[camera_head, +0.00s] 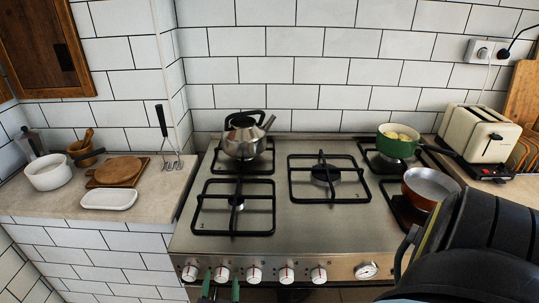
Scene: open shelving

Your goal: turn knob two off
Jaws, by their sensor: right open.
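A row of several white knobs with red marks runs along the front panel of the steel stove (265,248). The second knob from the left (222,273) shows between the two green fingertips of my right gripper (221,287), at the bottom edge of the picture. The gripper is open, with one finger on each side of that knob in the picture. I cannot tell whether the fingers touch it. The first knob (190,272) is left of the fingers and the third knob (254,275) is right of them. My left gripper is not in view.
A kettle (244,139), a green pot (397,142) and a copper pan (428,187) stand on the hob. A round dial (367,270) is right of the knobs. My dark arm link covers the lower right. A toaster (479,132) stands right of the stove.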

